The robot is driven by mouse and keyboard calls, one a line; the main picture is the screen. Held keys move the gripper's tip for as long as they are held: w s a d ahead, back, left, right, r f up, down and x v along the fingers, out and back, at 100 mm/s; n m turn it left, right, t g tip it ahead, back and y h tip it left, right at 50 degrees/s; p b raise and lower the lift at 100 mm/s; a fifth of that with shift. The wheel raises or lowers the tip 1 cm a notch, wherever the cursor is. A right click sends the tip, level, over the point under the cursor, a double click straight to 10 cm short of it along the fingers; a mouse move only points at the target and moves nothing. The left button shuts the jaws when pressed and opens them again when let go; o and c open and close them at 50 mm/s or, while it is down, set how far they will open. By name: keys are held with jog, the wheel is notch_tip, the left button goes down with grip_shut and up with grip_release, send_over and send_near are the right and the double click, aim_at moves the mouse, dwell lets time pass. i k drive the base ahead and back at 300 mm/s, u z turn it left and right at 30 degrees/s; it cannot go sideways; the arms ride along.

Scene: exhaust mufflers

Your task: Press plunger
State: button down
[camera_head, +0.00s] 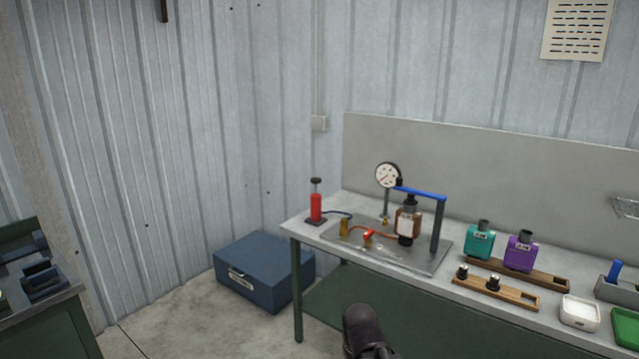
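A small red hand pump (316,208) stands upright on the left end of the workbench. Its black plunger knob (316,181) sits raised on a thin rod above the red body. A dark blue hose (338,213) runs from the pump toward a metal plate (427,259) with a test rig. Only a dark rounded part of my arm shows at the bottom edge, in front of the bench and well below the pump. My gripper's fingers do not show. Nothing is seen touching the plunger.
The rig has a round gauge (388,174), a blue-topped frame (437,225) and a brown canister (407,222). Teal (480,243) and purple (519,254) canisters stand to the right. A blue box (262,270) sits on the floor left of the bench (299,229).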

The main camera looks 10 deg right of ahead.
aim_at(314, 181)
jog(key=k, duration=0.55)
jog(key=z, duration=0.55)
jog(key=i, duration=2.35)
jog(key=u, duration=0.35)
